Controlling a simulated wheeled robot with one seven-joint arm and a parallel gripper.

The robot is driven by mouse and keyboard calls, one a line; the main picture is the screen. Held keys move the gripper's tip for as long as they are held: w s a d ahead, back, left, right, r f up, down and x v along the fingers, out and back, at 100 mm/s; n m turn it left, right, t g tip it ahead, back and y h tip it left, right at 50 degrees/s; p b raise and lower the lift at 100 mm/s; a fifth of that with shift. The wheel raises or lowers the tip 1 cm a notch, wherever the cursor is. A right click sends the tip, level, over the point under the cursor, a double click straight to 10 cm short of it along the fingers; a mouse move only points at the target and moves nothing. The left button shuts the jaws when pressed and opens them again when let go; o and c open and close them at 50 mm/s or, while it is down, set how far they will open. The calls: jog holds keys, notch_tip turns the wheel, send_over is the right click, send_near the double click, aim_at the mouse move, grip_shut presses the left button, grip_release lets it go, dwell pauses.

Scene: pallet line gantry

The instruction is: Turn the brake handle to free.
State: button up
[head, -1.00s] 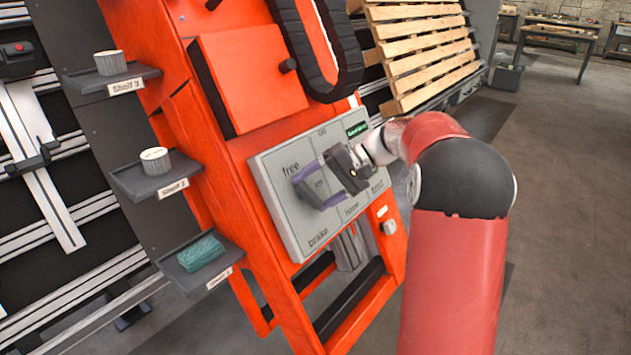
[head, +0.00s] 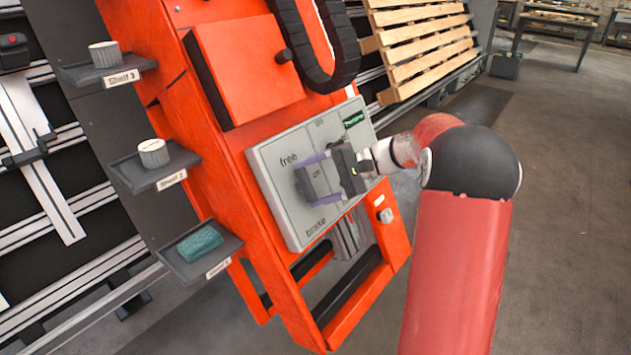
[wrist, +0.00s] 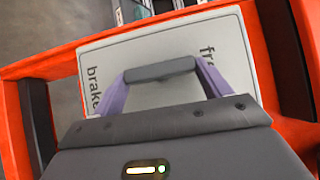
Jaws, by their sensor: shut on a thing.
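The brake handle (head: 304,184) is a dark grey bar on a pale grey panel (head: 283,214), between the printed words "free" at the upper left and "brake" at the bottom. My gripper (head: 308,181) has its purple fingers at the two ends of the bar and is shut on it. In the wrist view the handle (wrist: 160,70) spans between the fingertips of my gripper (wrist: 160,72), with "brake" on the left and "free" on the right. The handle's base and any pointer are hidden, so its exact setting cannot be told.
The panel sits on an orange frame (head: 225,180). Three small shelves with a grey cylinder (head: 105,54), a white-topped cylinder (head: 153,153) and a teal block (head: 200,243) stand at the left. A black cable chain (head: 345,50) hangs above. Open floor lies at the right.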

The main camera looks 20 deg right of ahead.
jog(key=o, duration=1)
jog(key=v, duration=0.7)
jog(key=shift+s+d+r, duration=0.1)
jog(key=shift+d, duration=0.3)
